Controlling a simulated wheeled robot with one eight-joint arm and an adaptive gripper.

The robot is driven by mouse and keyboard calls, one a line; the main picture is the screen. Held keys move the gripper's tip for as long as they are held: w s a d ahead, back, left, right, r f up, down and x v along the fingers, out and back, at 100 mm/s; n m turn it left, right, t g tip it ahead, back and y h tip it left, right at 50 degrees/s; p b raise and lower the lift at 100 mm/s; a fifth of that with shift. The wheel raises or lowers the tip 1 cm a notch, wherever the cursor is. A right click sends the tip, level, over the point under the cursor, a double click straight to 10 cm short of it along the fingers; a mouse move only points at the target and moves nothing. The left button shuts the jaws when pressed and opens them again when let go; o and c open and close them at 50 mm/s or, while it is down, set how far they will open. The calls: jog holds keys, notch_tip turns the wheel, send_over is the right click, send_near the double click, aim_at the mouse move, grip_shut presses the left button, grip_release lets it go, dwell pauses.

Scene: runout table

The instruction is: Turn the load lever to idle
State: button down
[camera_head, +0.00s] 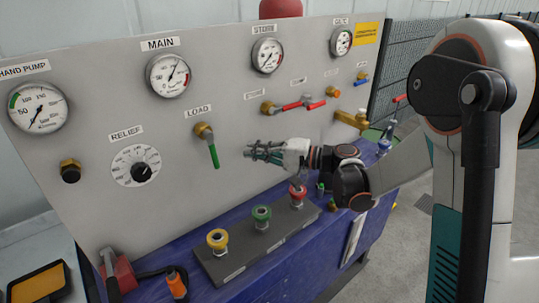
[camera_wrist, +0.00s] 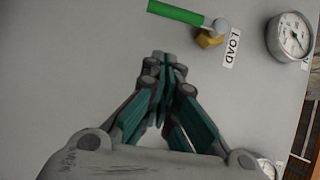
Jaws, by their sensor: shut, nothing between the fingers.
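The load lever (camera_head: 213,153) is a green handle on a brass valve under the LOAD label (camera_head: 198,111) on the grey panel. In the head view its handle hangs down, tilted slightly right. It also shows in the wrist view (camera_wrist: 176,13) at the top, with its brass body beside the LOAD label. My gripper (camera_head: 250,152) is to the right of the lever in the head view, pointing left at about the height of the handle. Its fingers are together and empty in the wrist view (camera_wrist: 160,58), apart from the lever in the picture. No idle mark is readable.
Gauges line the panel's top, including the MAIN gauge (camera_head: 169,76). The relief dial (camera_head: 136,166) is left of the lever. Yellow, green and red couplings stand on a dark block (camera_head: 238,259) on the blue bench below.

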aim_at(213, 151)
jog(key=a+b, duration=0.1)
jog(key=a, duration=0.5)
jog(key=shift+s+a+f, duration=0.15)
jog(key=shift+s+f, duration=0.1)
jog(key=shift+s+a+f+m+y+b, duration=0.2)
jog(key=shift+a+m+b, duration=0.15)
jog(key=shift+b, duration=0.15)
jog(key=shift+s+a+f+m+y+b, duration=0.15)
jog(key=shift+a+m+b, duration=0.15)
jog(key=shift+b, duration=0.15)
